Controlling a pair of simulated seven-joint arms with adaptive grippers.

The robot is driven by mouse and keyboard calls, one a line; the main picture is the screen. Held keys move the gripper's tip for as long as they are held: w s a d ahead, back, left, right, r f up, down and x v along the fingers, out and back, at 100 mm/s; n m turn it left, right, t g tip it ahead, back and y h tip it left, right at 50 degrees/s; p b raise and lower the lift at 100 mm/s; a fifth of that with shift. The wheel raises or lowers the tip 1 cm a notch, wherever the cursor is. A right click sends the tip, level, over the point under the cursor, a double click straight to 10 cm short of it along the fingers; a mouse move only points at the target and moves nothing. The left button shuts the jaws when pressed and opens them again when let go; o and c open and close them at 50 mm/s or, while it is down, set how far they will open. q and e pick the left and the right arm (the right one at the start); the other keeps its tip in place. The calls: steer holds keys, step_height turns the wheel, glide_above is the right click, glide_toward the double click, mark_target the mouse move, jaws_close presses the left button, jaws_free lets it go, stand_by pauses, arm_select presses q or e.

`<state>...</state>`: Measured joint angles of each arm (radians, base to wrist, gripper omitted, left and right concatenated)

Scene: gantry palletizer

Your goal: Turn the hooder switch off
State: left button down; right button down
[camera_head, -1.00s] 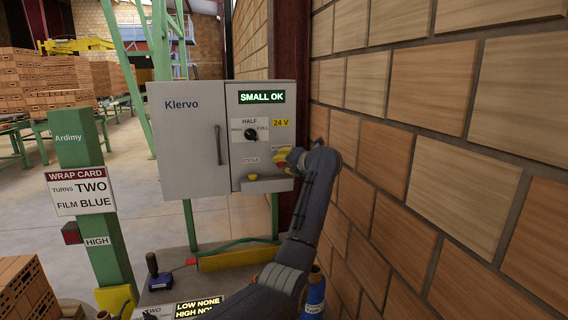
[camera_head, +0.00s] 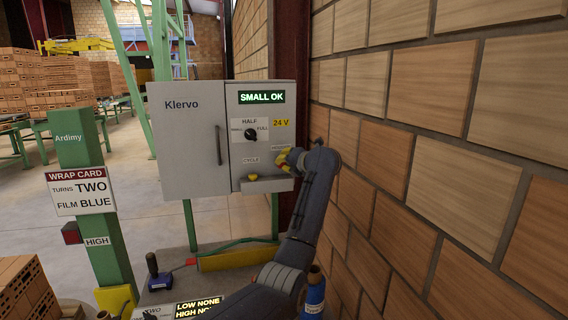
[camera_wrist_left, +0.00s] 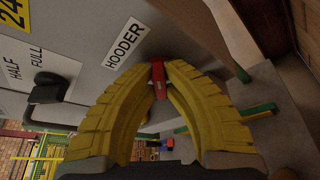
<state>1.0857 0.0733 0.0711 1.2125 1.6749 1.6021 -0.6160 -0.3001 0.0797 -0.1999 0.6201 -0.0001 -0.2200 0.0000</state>
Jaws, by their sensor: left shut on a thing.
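The hooder switch, a small red lever (camera_wrist_left: 158,82), shows in the wrist view beside the white HOODER label (camera_wrist_left: 124,43). My left gripper (camera_wrist_left: 159,68) has its yellow fingers closed on this lever. In the head view, my left gripper (camera_head: 284,161) is at the right part of the grey Klervo cabinet (camera_head: 188,140), just below the HOODER label (camera_head: 281,148). The fingers and wrist hide the switch there. My right gripper is not in view.
A black HALF/FULL selector knob (camera_head: 251,134) and a lit SMALL OK display (camera_head: 262,97) are on the same panel. A brick wall (camera_head: 430,150) stands close on the right. A bench with a joystick (camera_head: 153,266) lies below.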

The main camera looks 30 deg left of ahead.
arm_select(q)
steer(key=n+t+h, duration=0.1)
steer(key=n+h, duration=0.1)
steer(key=n, duration=0.1)
steer(key=shift+s+n, duration=0.1)
steer(key=shift+n, duration=0.2)
steer(key=n+h, duration=0.1)
steer(key=n+t, duration=0.1)
steer(key=n, duration=0.1)
steer(key=shift+s+a+t+h, duration=0.1)
steer(key=shift+a+t+h, duration=0.05)
steer(key=shift+t+h, duration=0.2)
steer(key=n+t+h, duration=0.1)
steer(key=n+t, duration=0.1)
steer(key=n, duration=0.1)
steer(key=shift+s+a+n+t+h, duration=0.1)
steer(key=shift+n+t+h, duration=0.5)
steer(key=shift+n, duration=0.8)
steer(key=c, duration=1.5)
jaws_free()
steer(key=shift+o, duration=0.2)
